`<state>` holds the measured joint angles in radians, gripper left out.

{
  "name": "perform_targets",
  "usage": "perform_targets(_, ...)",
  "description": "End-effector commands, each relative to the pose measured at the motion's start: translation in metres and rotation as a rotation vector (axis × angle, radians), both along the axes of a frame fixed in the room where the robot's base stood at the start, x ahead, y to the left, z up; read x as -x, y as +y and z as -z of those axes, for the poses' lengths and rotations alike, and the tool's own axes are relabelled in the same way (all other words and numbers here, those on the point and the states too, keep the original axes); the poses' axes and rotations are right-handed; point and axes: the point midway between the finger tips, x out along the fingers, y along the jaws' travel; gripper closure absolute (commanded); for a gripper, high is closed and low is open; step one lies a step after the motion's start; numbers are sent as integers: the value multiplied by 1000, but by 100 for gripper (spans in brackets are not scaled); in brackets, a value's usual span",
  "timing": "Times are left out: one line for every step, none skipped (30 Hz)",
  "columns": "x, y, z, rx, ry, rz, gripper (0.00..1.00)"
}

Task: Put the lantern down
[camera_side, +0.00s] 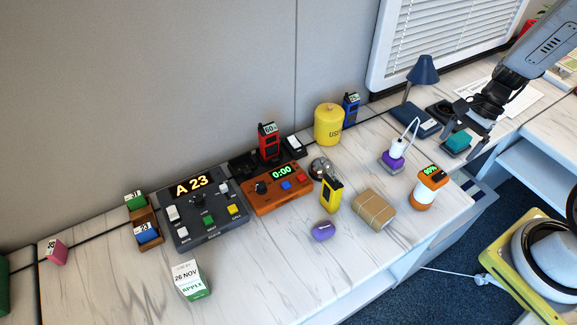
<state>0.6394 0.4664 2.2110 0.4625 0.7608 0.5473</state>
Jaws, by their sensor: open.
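The lantern (430,189) looks to be the white cylinder with an orange base and an orange top showing a green percentage. It stands upright on the marble-patterned desk (400,245), near its right front edge. My gripper (467,128) is open, up and to the right of the lantern and apart from it. The gripper's fingers appear close to a teal block (458,140) on a dark base; I cannot tell whether they touch it. Nothing is seen held in the gripper.
A white charger with a cable on a purple base (393,159) stands left of the lantern. A brown parcel (374,208), a yellow device (331,193) and a purple object (323,231) lie further left. A blue lamp (423,72) stands behind. The front desk strip is mostly clear.

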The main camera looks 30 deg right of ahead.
Motion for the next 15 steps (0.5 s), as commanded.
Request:
perform_targets(0,0,0,1,0,-3,0)
perform_targets(0,1,0,3,-2,-7,0)
perform_targets(0,2,-1,7,-5,-16,0)
perform_targets(-1,3,-1,11,-7,-27,0)
perform_targets(-1,5,-2,17,-11,-43,0)
perform_targets(-1,7,-3,28,-19,-71,0)
perform_targets(-2,10,-4,37,-25,-97,0)
perform_targets(-2,13,-6,48,-33,-126,0)
perform_targets(-3,17,-8,67,-46,-175,0)
perform_targets(-3,21,-9,81,-57,-216,0)
perform_targets(-4,25,-12,98,-71,-262,0)
perform_targets(-4,32,-14,123,-89,-331,0)
perform_targets(-5,37,-17,143,-106,-387,0)
perform_targets(-5,43,-19,163,-124,-448,0)
perform_targets(-6,50,-23,192,-148,-533,0)
